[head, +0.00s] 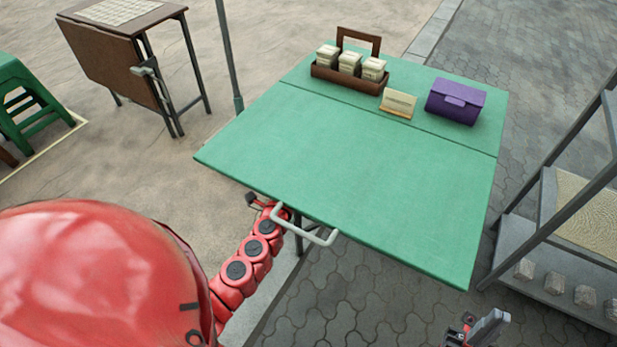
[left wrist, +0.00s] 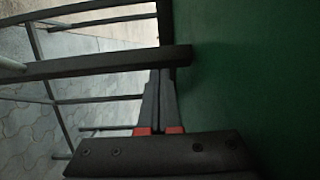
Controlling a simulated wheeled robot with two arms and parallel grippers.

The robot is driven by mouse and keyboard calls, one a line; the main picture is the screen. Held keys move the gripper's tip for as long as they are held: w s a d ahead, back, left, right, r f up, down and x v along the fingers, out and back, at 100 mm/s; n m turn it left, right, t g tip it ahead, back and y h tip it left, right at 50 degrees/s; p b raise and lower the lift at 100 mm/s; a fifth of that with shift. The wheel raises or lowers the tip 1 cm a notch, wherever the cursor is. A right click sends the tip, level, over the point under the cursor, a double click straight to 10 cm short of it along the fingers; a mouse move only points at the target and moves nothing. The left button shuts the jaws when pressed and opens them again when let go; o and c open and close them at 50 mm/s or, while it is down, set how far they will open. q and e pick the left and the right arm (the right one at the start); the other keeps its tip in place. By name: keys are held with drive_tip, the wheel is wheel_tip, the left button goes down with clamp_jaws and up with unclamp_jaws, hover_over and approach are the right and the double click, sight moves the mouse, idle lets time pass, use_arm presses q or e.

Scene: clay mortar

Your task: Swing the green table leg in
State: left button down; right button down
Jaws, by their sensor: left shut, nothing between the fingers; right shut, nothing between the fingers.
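The green folding table (head: 350,160) stands in the middle of the head view with its top flat. A dark table leg (head: 298,238) shows below its near edge, beside a pale handle (head: 305,226). My left arm reaches under that edge, and its gripper is hidden there in the head view. In the left wrist view my left gripper (left wrist: 160,78) is shut and empty. Its fingertips are at a dark leg bar (left wrist: 90,65), close to the green underside (left wrist: 250,80); I cannot tell if they touch it. My right gripper (head: 495,322) is shut and empty at the lower right.
On the table's far part are a brown caddy (head: 350,75) with pale stacks, a small card (head: 397,104) and a purple box (head: 455,101). A metal shelf (head: 550,260) stands at right. A brown folding table (head: 115,60) and green stool (head: 25,100) stand at left.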

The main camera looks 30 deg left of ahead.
use_arm(q)
drive_tip(key=w+a+m+h+b, duration=0.2)
drive_tip(key=w+a+m+h, duration=0.1)
drive_tip(key=a, duration=0.4)
drive_tip(key=shift+w+h, duration=0.75)
drive_tip(key=shift+h, duration=0.15)
